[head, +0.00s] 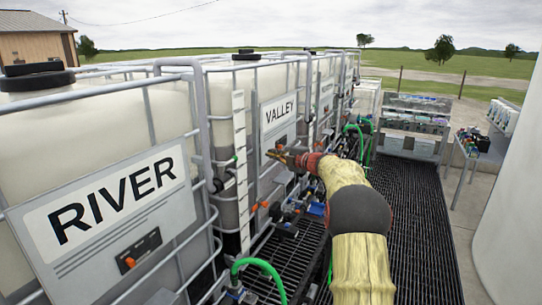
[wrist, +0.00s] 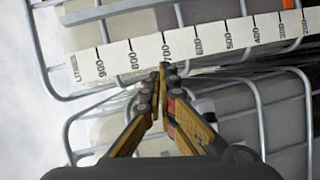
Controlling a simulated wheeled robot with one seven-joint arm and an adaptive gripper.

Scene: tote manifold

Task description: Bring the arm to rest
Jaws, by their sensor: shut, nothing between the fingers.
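My gripper (head: 274,154) is at the end of my outstretched arm, in front of the tote labelled VALLEY (head: 279,112) in the head view. In the wrist view my gripper (wrist: 164,68) is shut, with its fingertips together and nothing between them. The fingertips overlap the white litre scale (wrist: 200,42) near its 700 mark in that view. I cannot tell whether they touch anything. My arm, in a pale yellow sleeve, reaches forward from the bottom right of the head view.
The caged RIVER tote (head: 116,195) stands close on the left, with more caged totes behind. A green hose (head: 262,265) and valves with orange handles line the totes' front. Dark grating (head: 421,235) lies open to the right. A shelf rack (head: 413,125) and side table (head: 467,150) stand farther back.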

